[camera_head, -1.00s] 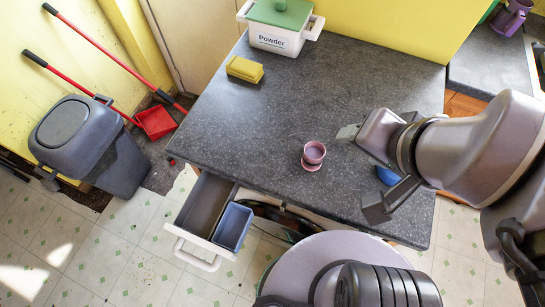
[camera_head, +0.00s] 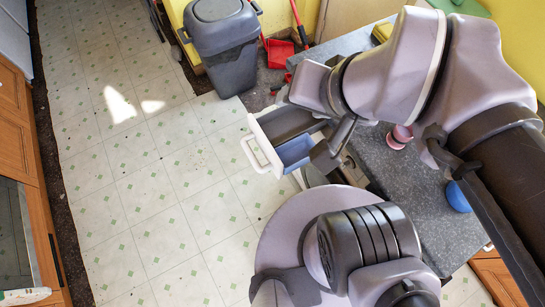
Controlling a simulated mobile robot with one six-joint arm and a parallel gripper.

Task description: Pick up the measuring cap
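A small pink cup, which looks like the measuring cap (camera_head: 402,132), stands on the grey counter (camera_head: 405,185). A pink disc (camera_head: 394,143) shows under it, and my arm passes close above it in the picture, partly hiding it.
The open white drawer (camera_head: 262,147) sticks out from the counter and holds a blue bin (camera_head: 296,152). A blue round object (camera_head: 458,197) lies on the counter. A grey trash bin (camera_head: 223,45) stands behind. Tiled floor at left is clear.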

